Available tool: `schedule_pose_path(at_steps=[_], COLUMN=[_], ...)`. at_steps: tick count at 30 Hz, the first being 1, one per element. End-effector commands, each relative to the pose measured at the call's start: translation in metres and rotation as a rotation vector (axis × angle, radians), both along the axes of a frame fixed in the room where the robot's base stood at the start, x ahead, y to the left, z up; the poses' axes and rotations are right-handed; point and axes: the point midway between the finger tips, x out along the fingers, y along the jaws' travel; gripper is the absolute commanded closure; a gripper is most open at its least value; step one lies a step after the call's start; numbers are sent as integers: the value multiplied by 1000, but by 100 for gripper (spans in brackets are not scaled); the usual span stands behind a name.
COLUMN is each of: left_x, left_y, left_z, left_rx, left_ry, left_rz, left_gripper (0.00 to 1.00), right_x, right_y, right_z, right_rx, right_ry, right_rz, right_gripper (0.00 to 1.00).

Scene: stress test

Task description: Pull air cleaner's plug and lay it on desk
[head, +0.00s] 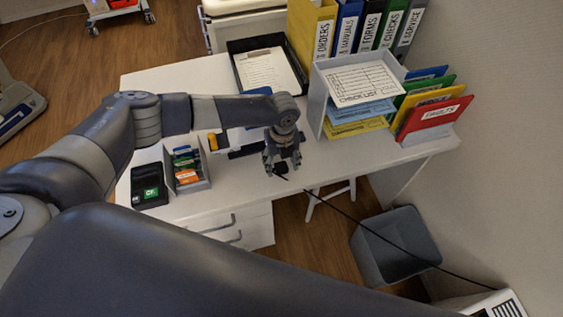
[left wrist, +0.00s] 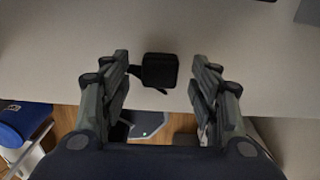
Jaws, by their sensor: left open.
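My left gripper (head: 283,168) is over the front edge of the white desk (head: 230,180), pointing down, with its fingers apart. In the left wrist view, a small black plug (left wrist: 160,70) shows between and just beyond the open fingers (left wrist: 160,92), apart from both. It appears against the desk top near the edge; I cannot tell if it rests flat. In the head view a dark cord (head: 390,236) runs from below the gripper down to the white air cleaner (head: 485,305) at the lower right. My right gripper is not in view.
A card reader (head: 150,186) and a small organizer (head: 187,165) stand left of the gripper. A paper tray (head: 268,68), binders (head: 345,28) and a file rack (head: 330,95) fill the back. A grey bin (head: 395,247) stands on the floor.

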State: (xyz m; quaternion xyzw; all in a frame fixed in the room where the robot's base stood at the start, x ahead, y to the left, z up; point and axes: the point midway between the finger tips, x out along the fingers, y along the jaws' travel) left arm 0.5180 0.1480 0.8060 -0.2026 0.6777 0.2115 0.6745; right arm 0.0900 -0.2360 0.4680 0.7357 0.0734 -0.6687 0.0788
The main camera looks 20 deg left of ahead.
Motion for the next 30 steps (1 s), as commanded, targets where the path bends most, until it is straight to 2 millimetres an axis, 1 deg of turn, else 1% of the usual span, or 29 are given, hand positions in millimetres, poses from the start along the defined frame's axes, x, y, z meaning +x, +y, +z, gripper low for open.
schedule_pose_path(at_steps=[5, 9, 12, 15, 18, 22, 27, 29, 30], left_x=[2, 2, 2, 2, 2, 2, 0, -4, -9], left_y=[0, -1, -1, -1, -1, -1, -3, -8, -15], left_z=[31, 62, 82, 98, 108, 114, 114, 110, 107], left_rx=[-2, -2, -2, -1, -1, 0, -2, -10, -21], left_ry=[-5, -5, -5, -3, -2, -1, 0, 3, 2], left_rz=[-1, -1, -1, 0, 1, 0, 1, 5, 13], left_gripper=[44, 44, 44, 44, 44, 44, 44, 44, 44], right_x=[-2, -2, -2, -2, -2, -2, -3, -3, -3], right_y=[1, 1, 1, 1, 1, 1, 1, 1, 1], right_z=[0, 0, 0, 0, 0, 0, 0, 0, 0], right_rx=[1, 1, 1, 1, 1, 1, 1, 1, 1], right_ry=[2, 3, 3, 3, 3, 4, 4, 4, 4], right_rz=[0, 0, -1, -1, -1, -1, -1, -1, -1], right_gripper=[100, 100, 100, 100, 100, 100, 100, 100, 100])
